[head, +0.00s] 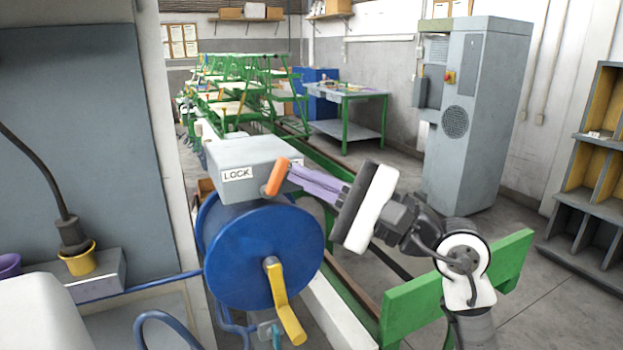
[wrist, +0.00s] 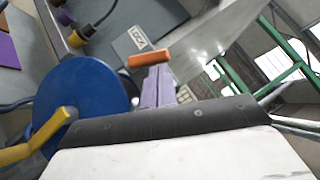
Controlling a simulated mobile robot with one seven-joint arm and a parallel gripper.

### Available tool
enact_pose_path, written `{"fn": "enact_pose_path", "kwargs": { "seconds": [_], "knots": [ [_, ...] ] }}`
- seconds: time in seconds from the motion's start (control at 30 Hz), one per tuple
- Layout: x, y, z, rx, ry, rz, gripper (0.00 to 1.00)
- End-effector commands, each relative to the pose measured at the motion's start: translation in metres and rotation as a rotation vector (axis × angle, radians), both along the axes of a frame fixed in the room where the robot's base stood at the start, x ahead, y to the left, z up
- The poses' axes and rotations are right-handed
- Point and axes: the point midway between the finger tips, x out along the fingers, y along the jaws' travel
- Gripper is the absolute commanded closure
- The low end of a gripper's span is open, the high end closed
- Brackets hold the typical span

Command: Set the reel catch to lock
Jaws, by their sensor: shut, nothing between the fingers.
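The reel is a large blue drum (head: 262,250) with a yellow crank (head: 281,290); the drum also shows in the wrist view (wrist: 85,95). A grey box (head: 243,160) above it bears a LOCK label (head: 238,174), seen too in the wrist view (wrist: 138,40). An orange lever (head: 277,177), which looks like the catch, stands tilted at the box's front, right of the label. My gripper (head: 294,172) has its purple fingers shut, with the tips right at the lever's right side. In the wrist view the lever (wrist: 149,58) lies across the fingertips; I cannot tell whether they touch.
A green rail (head: 455,285) runs by the reel, below my arm. A grey cabinet (head: 475,120) and a green workbench (head: 347,95) stand further back. A yellow plug connector (head: 78,260) and a blue hose (head: 150,285) are at the left. Open floor lies at the right.

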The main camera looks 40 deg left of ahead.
Motion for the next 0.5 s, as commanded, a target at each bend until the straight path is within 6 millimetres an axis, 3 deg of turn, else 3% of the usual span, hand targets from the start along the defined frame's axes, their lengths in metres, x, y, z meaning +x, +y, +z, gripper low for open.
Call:
{"fn": "enact_pose_path", "kwargs": {
  "seconds": [0.5],
  "knots": [
    [-0.0018,0.0004,0.0035,-0.034,-0.083,-0.001,1.00]
  ]
}}
